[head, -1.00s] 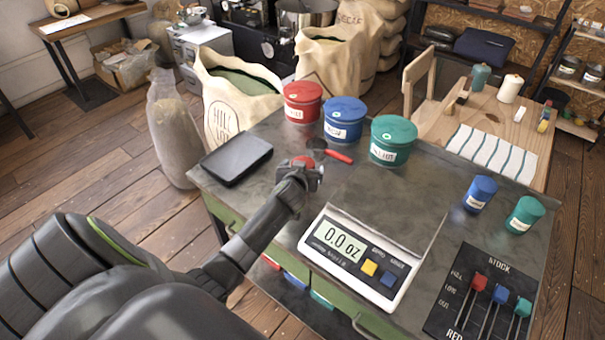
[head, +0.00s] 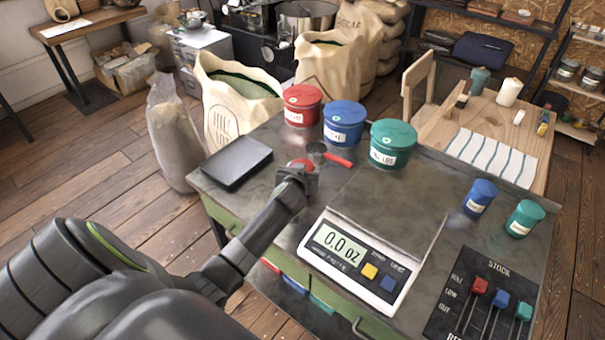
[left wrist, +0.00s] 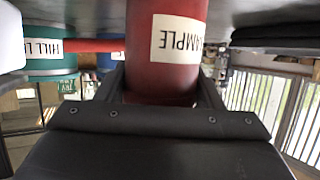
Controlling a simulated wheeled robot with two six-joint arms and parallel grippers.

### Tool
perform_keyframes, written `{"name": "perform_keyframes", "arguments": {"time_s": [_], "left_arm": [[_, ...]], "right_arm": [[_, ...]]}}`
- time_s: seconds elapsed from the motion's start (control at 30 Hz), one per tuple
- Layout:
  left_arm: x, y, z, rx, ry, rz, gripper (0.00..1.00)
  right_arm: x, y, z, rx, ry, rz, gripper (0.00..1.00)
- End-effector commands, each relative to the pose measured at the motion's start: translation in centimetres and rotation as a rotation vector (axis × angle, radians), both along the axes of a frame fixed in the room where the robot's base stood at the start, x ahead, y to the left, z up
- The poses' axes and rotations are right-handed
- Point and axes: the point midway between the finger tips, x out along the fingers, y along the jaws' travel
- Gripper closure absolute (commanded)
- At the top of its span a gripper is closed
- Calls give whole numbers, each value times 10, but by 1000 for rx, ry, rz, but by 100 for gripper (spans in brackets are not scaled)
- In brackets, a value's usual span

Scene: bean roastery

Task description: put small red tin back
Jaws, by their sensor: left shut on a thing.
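The small red tin (left wrist: 166,50) has a white "SAMPLE" label and is between my left gripper's fingers in the left wrist view, which shows the scene upside down. In the head view only its red top (head: 302,163) shows, at my left gripper (head: 298,172). The gripper is shut on the tin over the dark worktop (head: 265,185), between the black tray and the scale. I cannot tell whether the tin touches the worktop. The small blue tin (head: 480,196) and small green tin (head: 525,217) stand at the right of the worktop. My right gripper is not in view.
A red-handled scoop (head: 338,160) lies just right of the gripper. Large red (head: 303,105), blue (head: 344,122) and green (head: 392,144) tins stand behind. A black tray (head: 236,163) is left, a scale (head: 360,256) reading 0.0 in front, and a stock slider board (head: 482,300) front right.

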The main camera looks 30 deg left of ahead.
Motion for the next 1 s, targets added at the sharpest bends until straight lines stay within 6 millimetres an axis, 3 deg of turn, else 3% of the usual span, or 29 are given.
{"name": "perform_keyframes", "arguments": {"time_s": [0.43,0.73,0.87,1.0], "left_arm": [[1,0,78,1,-8,-2,70],[1,-2,96,0,-4,-3,70],[0,-17,108,-6,-7,-19,70],[-5,-54,138,-17,-8,-65,70]], "right_arm": [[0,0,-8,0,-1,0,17],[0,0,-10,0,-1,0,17],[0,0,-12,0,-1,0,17],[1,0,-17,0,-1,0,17]]}}
